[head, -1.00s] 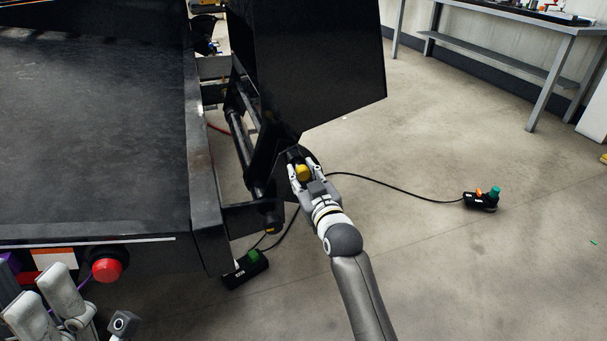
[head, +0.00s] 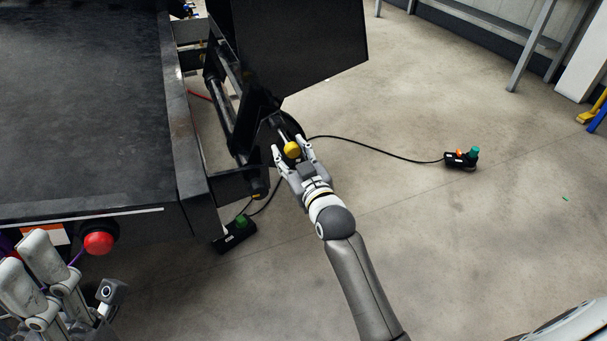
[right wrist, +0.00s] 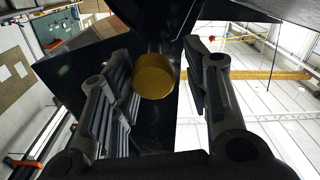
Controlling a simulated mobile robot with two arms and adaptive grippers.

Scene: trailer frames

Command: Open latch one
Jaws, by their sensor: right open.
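A latch with a yellow round knob (head: 292,151) sits low on the black trailer frame, below a large black panel (head: 300,45). The knob (right wrist: 153,76) also shows in the right wrist view, between the two finger pads. My right gripper (head: 289,145) is open, with one finger on each side of the knob. In the wrist view there is a gap between the right finger and the knob; whether the left finger touches it I cannot tell. My left gripper (head: 24,252) is at the lower left of the head view, beside the trailer, its fingers apart and empty.
The trailer's black bed (head: 80,120) fills the left. A red round light (head: 99,243) is on its rear edge. Black boxes with green parts (head: 236,236) and a teal cap (head: 461,158) lie on the floor, joined to cables. The floor at right is largely clear.

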